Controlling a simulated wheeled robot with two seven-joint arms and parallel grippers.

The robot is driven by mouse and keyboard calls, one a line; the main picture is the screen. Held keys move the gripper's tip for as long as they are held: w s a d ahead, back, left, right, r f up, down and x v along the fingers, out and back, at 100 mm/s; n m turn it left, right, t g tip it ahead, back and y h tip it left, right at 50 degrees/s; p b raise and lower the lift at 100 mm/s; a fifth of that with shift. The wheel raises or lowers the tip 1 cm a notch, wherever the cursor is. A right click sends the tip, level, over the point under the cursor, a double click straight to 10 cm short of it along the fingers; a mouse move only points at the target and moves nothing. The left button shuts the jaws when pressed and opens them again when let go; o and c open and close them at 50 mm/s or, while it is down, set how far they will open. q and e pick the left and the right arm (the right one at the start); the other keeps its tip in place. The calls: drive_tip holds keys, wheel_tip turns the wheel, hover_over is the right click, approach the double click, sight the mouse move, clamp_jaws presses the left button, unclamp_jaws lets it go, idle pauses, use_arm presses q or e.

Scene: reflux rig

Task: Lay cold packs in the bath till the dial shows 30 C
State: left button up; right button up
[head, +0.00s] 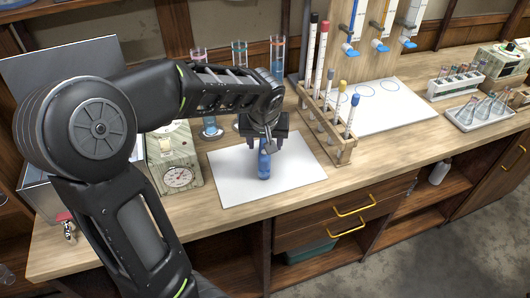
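A round dial (178,178) sits on the front of a pale green marbled box left of the white mat; its reading is too small to make out. A steel tank (40,196), possibly the bath, stands at the far left; my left arm hides most of it and its inside. My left gripper (267,146) points down over the white mat, right at the top of a small upright blue object (264,168). I cannot tell whether the fingers grip it. I cannot make out any clear cold pack. My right gripper is out of view.
The white mat (228,182) is otherwise bare. A wooden rack (343,153) with several capped tubes stands to its right. Tall blue-footed glass tubes (210,127) stand behind. A white sheet (400,108), flask tray (470,123) and tube rack lie farther right. Drawers with yellow handles are below.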

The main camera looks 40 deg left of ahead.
use_arm(q)
drive_tip(key=x, duration=0.3)
drive_tip(key=shift+f+b, duration=0.15)
drive_tip(key=shift+b, duration=0.25)
idle(1.0)
drive_tip(key=shift+c, duration=0.2)
clamp_jaws()
idle(0.5)
